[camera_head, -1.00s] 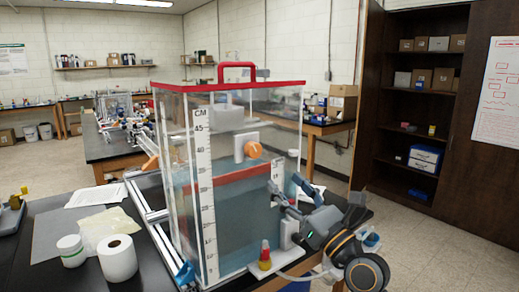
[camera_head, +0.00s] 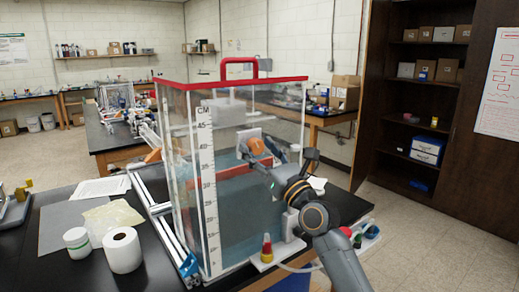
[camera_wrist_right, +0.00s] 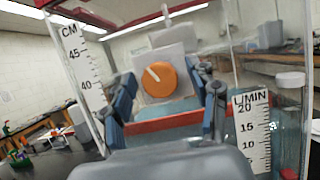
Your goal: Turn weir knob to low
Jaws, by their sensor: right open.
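The weir knob (camera_head: 256,146) is a round orange dial on a white square plate on the tall clear water tank (camera_head: 212,200). In the right wrist view the knob (camera_wrist_right: 168,84) faces me, and its white pointer mark slants toward the upper left. My right gripper (camera_head: 262,157) is open at the knob. In the wrist view its blue-grey fingers (camera_wrist_right: 164,92) stand on either side of the knob, with gaps visible. I cannot tell how far the fingertips are from the plate. My left gripper is not in view.
A red handle (camera_head: 238,66) tops the tank. A paper roll (camera_head: 122,250) and white jar (camera_head: 77,242) stand on the black bench to the left. A white L/MIN scale (camera_wrist_right: 252,130) is right of the knob.

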